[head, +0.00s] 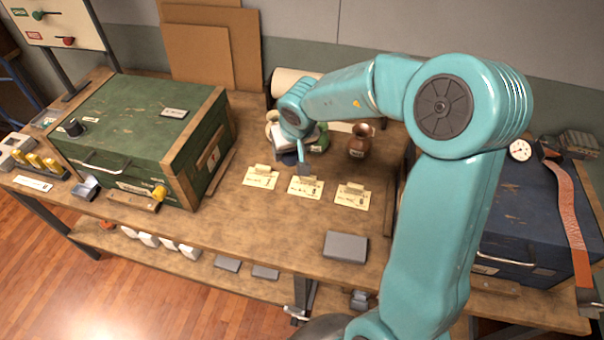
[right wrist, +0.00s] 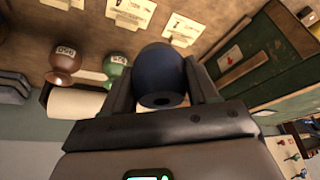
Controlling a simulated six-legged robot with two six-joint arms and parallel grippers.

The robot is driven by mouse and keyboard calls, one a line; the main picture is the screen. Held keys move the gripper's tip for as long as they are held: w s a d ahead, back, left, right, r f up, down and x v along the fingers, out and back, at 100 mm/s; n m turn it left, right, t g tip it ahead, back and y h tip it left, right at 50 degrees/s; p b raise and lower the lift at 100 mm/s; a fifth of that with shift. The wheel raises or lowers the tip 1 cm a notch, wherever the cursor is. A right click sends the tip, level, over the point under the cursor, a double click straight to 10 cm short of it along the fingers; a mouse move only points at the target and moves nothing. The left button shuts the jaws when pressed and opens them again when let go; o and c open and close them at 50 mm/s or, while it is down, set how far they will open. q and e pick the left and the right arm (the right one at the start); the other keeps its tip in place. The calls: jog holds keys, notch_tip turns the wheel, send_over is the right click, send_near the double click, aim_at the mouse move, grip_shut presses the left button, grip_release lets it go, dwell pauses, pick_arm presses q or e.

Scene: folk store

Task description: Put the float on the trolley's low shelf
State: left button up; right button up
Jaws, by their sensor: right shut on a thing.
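My right gripper (head: 290,157) is over the back of the workbench, behind the row of paper cards. In the right wrist view, the right gripper (right wrist: 163,88) is shut on a dark blue rounded float (right wrist: 162,72), with a finger on each side and a dark hole in its near end. In the head view my wrist hides most of the float. A green rounded float (right wrist: 117,68) and a brown one (right wrist: 66,57) stand beside it; they also show in the head view. I cannot pick out a trolley. My left gripper is not in view.
A green chest (head: 130,125) stands left on the bench (head: 240,215), a blue chest (head: 510,215) right. A pale roll (right wrist: 75,103) lies behind the floats. A grey block (head: 346,246) lies near the front edge. Below is a shelf (head: 205,262) with several small things.

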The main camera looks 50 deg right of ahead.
jog(key=b, duration=0.8)
send_over(296, 200)
jog(key=s, duration=0.1)
jog(key=f, duration=1.4)
jog(key=shift+s+a+f, duration=0.15)
jog(key=shift+a+f, duration=0.15)
notch_tip(296, 200, down, 5)
jog(key=b, duration=0.3)
jog(key=shift+r, duration=0.1)
jog(key=o, duration=1.1)
